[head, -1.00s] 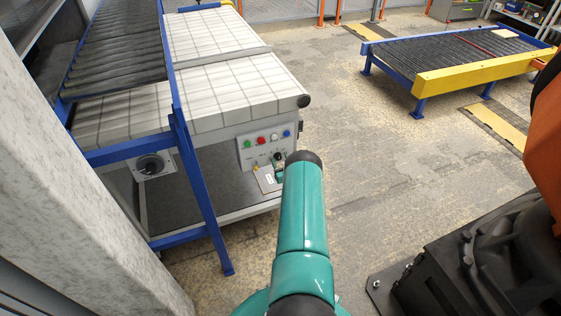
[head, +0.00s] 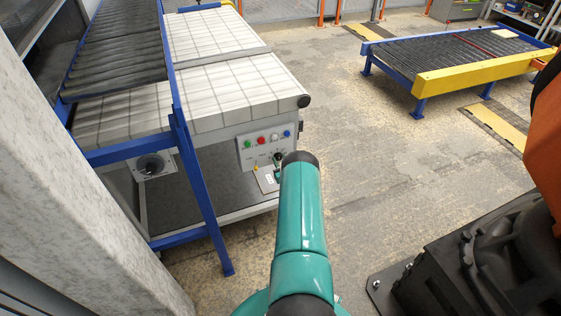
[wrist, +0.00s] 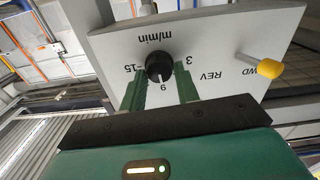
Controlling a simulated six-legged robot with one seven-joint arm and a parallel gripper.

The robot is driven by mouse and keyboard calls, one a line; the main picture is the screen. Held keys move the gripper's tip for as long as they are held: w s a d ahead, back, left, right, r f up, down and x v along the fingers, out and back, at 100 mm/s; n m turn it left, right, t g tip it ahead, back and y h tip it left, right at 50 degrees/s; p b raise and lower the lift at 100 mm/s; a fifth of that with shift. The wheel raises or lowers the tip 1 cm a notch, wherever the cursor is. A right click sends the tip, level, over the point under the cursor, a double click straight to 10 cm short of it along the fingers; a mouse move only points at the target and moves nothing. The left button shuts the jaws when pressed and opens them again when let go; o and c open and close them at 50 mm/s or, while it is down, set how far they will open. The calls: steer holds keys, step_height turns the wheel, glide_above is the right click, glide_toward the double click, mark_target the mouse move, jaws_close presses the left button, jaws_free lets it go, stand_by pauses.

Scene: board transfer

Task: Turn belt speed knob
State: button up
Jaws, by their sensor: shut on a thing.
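The belt speed knob (wrist: 159,64) is round and black with a white pointer line. In the wrist view it sits on a light grey panel marked "m/min", and its lettering is upside down. The pointer faces the lower numeral, a 6 or 9. My gripper (wrist: 160,78) has its two green fingers on either side of the knob, shut on it. In the head view the panel (head: 241,157) is on the end of the white conveyor, and the small dark knob (head: 278,157) shows just left of my arm's tip. My arm hides most of the gripper there.
A yellow-tipped selector lever (wrist: 262,67) marked REV and FWD sticks out beside the knob. Green, red (head: 262,140), white and blue buttons line the panel's top. A blue conveyor leg (head: 200,190) stands to the left. Open floor lies to the right.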

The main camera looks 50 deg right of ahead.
steer(key=n, duration=0.9)
steer(key=shift+a+f, duration=0.1)
steer(key=shift+a, duration=0.05)
steer(key=n, duration=0.5)
steer(key=shift+f+n, duration=0.1)
steer(key=shift+n, duration=1.4)
steer(key=o, duration=1)
steer(key=shift+c, duration=0.2)
steer(key=v, duration=1.3)
steer(key=shift+s+a, duration=0.15)
steer(key=shift+s, duration=0.15)
